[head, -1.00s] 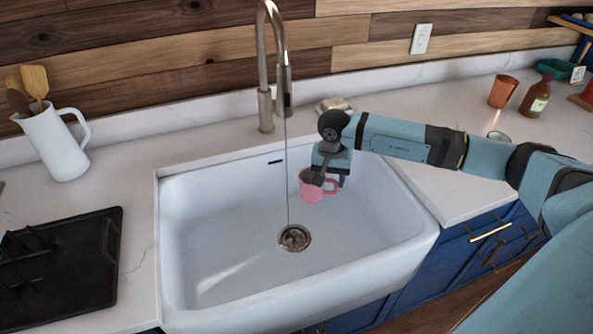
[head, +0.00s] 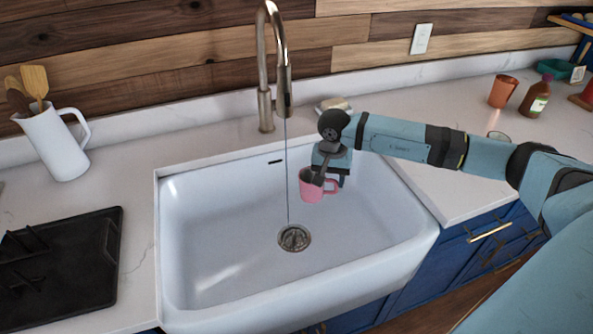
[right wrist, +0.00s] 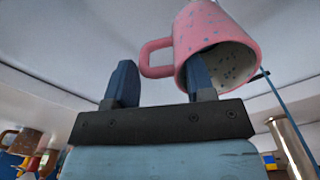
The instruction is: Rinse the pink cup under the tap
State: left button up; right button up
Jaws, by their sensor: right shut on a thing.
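The pink cup (head: 312,191) is held over the sink by my right gripper (head: 328,170). In the right wrist view the speckled pink cup (right wrist: 215,35) shows its handle and mouth, with one finger reaching into the mouth; my right gripper (right wrist: 160,85) is shut on it. The tap (head: 270,60) stands behind the sink, and a thin stream of water (head: 287,165) falls from it towards the drain. In the head view the stream passes just left of the cup, looking apart from it. My left gripper is not in view.
The white sink (head: 215,215) is otherwise empty, with a drain (head: 294,238) in its floor. A white pitcher of utensils (head: 55,145) and a black rack (head: 65,265) are at left. An orange cup (head: 502,91) and a bottle (head: 535,97) stand at back right.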

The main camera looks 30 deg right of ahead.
jog(key=s+r+p, duration=0.2)
jog(key=s+r, duration=0.2)
jog(key=s, duration=0.1)
jog(key=shift+a, duration=0.25)
